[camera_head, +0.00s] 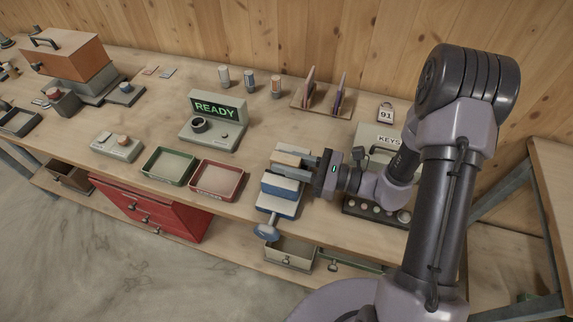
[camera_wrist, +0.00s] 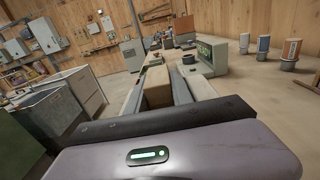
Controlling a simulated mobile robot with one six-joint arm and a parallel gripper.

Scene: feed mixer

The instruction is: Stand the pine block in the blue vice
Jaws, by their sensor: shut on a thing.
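The blue vice (camera_head: 280,208) stands at the bench's front edge in the head view, its screw handle (camera_head: 267,231) sticking out toward the front. My gripper (camera_head: 290,160) reaches in from the right at the back end of the vice. It is shut on the pine block (camera_head: 287,160), a pale wooden piece between the two grey fingers. In the wrist view the block (camera_wrist: 157,86) shows between the fingers, with its far end exposed. The fingers hide the block's sides. I cannot tell whether the block touches the vice jaws.
A red tray (camera_head: 217,196) and a green tray (camera_head: 169,182) lie left of the vice. The READY display unit (camera_head: 212,132) stands behind them. A rack (camera_head: 322,109) with upright pieces is at the back. A box labelled KEYS (camera_head: 372,136) is by my arm. The bench centre has free room.

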